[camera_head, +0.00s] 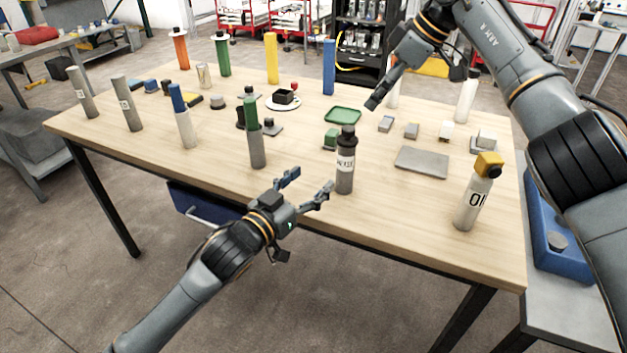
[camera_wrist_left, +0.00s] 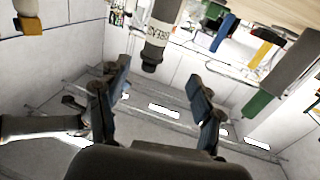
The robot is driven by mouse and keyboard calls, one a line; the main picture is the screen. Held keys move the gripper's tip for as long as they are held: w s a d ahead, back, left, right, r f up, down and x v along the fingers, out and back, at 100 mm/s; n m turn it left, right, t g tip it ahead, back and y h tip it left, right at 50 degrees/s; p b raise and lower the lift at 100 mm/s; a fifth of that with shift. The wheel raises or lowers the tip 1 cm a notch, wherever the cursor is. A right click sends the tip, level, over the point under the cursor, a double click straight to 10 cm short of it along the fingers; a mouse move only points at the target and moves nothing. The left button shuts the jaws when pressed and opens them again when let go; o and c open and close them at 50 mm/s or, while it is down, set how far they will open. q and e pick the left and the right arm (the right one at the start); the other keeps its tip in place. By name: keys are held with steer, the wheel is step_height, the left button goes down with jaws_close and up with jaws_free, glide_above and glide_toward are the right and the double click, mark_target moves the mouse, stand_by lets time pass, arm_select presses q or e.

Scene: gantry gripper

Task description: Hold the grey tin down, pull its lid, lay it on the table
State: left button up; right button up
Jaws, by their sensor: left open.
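The grey tin seems to be the dark grey cylinder with a white label (camera_head: 345,183), upright near the table's front edge; its dark lid (camera_head: 347,134) is on top. In the left wrist view the tin (camera_wrist_left: 166,10) hangs from the top edge, lid (camera_wrist_left: 151,62) pointing down in the picture.
A green-topped tube (camera_head: 254,135) stands left of the tin. A flat grey plate (camera_head: 422,162) and a yellow-capped bottle (camera_head: 472,205) are to the right. A green tray (camera_head: 342,115) lies behind.

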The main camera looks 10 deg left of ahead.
mark_target(342, 156)
arm_select(q)
steer(key=x, duration=1.4)
steer(key=shift+s+d, duration=0.2)
steer(key=shift+d, duration=0.05)
steer(key=shift+c, duration=0.2)
